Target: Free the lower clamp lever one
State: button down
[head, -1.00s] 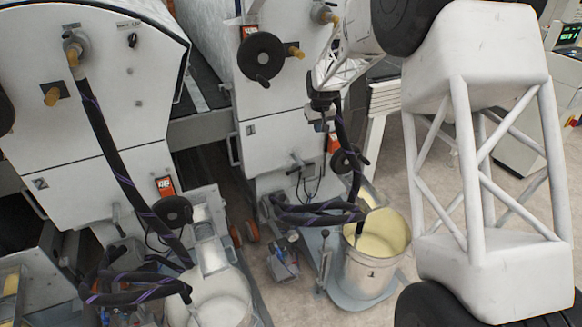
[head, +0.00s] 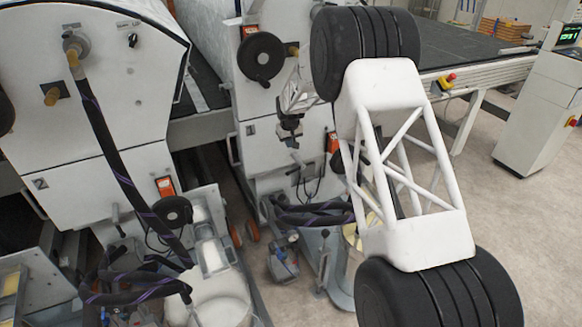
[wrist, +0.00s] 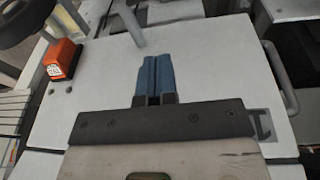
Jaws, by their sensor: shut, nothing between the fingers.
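A grey lever (head: 298,161) sticks out of the lower white panel of the machine marked 1 in the head view. I take it for lower clamp lever one. In the wrist view the lever (wrist: 132,24) is a light grey rod just beyond my fingertips, with its end close to them. My gripper (head: 291,143) is in front of this panel, close above the lever in the head view. In the wrist view its blue fingers (wrist: 151,60) are together and empty. I cannot tell whether they touch the lever.
An orange box (wrist: 62,58) and a black handwheel (wrist: 25,20) lie left of the fingers in the wrist view; a grey door handle (wrist: 282,78) is at right. Dark hoses (head: 312,214) run below the panel. My arm covers most of the bucket (head: 349,238).

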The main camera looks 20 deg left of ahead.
jog(key=shift+f, duration=0.1)
dwell(0.3)
jog(key=x, duration=0.8)
jog(key=d+x, duration=0.1)
jog(key=x, duration=0.3)
jog(key=shift+s+f, duration=0.2)
jog(key=shift+f, duration=0.05)
jog(key=shift+d+f, duration=0.1)
jog(key=shift+f, duration=0.5)
